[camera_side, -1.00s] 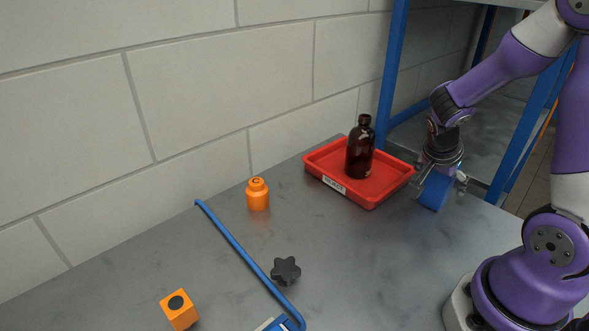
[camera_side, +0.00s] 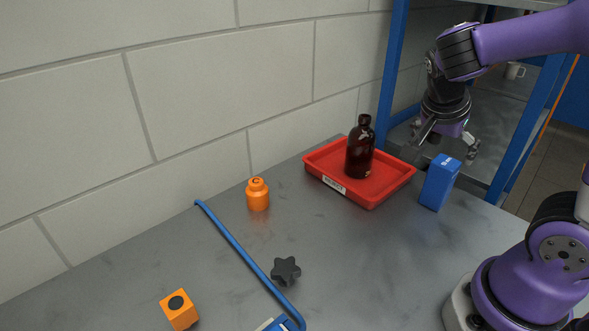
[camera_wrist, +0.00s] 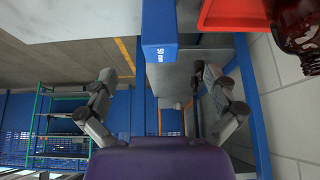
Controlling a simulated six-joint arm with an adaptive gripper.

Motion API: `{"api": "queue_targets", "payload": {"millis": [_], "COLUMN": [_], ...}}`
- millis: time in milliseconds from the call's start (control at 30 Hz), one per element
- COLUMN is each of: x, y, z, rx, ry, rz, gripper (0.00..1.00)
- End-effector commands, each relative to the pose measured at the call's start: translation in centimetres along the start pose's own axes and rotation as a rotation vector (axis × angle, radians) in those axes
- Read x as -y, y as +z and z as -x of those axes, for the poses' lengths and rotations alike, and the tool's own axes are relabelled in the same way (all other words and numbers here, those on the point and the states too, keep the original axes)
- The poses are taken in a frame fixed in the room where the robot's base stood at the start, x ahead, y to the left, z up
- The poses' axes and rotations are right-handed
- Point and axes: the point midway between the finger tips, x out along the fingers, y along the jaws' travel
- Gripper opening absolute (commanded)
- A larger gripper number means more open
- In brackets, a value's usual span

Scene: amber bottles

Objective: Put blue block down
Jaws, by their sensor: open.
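In the wrist view the blue block (camera_wrist: 159,27) shows at the top centre, beyond the fingertips. My gripper (camera_side: 447,146) is open and empty above the block, clear of it. In the wrist view the two fingers of my gripper (camera_wrist: 158,88) are spread wide with nothing between them.
The red tray (camera_side: 324,176) holds a dark amber bottle (camera_side: 360,148). A blue-framed shelf (camera_side: 394,70) stands behind.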

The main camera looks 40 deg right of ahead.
Motion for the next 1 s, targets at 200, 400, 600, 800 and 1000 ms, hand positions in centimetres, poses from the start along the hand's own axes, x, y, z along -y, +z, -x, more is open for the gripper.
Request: {"api": "queue_targets", "payload": {"millis": [200, 400, 600, 800, 1000], "x": [1.2, 1.0, 0.4, 0.5, 0.5], "y": [3.4, 8.8, 10.7, 10.6, 10.6], "z": [3.5, 8.4, 10.0, 9.9, 9.9], "rx": [0.109, 0.080, 0.024, 0.025, 0.025], "ry": [-0.255, -0.636, -0.762, -0.760, -0.759], "rz": [0.459, 1.133, 1.368, 1.366, 1.364], "gripper": [1.00, 1.00, 1.00, 1.00, 1.00]}}
